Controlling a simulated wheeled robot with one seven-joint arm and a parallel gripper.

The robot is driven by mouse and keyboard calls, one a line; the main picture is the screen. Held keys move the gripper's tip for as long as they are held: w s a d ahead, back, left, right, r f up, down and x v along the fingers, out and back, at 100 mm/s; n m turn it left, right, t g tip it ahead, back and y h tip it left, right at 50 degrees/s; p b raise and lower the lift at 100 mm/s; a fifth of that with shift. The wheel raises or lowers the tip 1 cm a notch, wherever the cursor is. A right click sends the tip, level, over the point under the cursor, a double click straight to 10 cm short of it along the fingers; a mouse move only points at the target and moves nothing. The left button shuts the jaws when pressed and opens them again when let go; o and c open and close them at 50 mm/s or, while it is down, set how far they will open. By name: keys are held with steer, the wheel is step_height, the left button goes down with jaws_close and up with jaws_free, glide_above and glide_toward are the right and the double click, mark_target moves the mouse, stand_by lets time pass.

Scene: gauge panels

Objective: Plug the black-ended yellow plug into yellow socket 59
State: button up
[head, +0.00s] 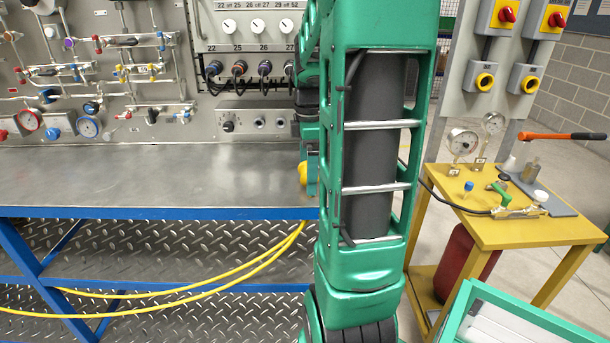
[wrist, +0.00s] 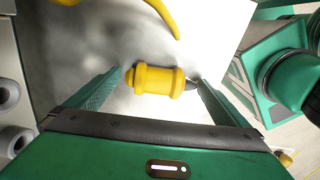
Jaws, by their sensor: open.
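In the wrist view a yellow plug (wrist: 158,80) with a dark end at its right lies over the pale metal surface. My gripper (wrist: 158,77) is open, with one green finger at each end of the plug; I cannot tell whether either touches it. In the head view my arm hides the gripper, and a bit of yellow (head: 303,173), likely the plug, shows at the arm's left edge above the bench. A yellow cable (wrist: 164,14) curves at the top of the wrist view. I cannot make out a socket marked 59 in either view.
The metal bench (head: 150,175) is largely clear. Behind it stand a gauge panel (head: 130,70) and a numbered panel with several plugged connectors (head: 238,69). A yellow cable (head: 230,275) hangs below the bench edge. At right are a yellow table (head: 480,225) with gauges and grey switch boxes (head: 485,78).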

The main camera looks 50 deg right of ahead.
steer(key=c, duration=1)
steer(key=shift+c, duration=0.2)
steer(key=shift+r, duration=0.2)
steer(key=shift+r, duration=0.55)
step_height(320, 180, up, 2)
steer(key=shift+r, duration=0.25)
steer(key=w+a+r, duration=0.1)
steer(key=a+r, duration=0.6)
steer(key=a, duration=0.4)
steer(key=shift+a, duration=0.3)
steer(key=shift+w, duration=0.1)
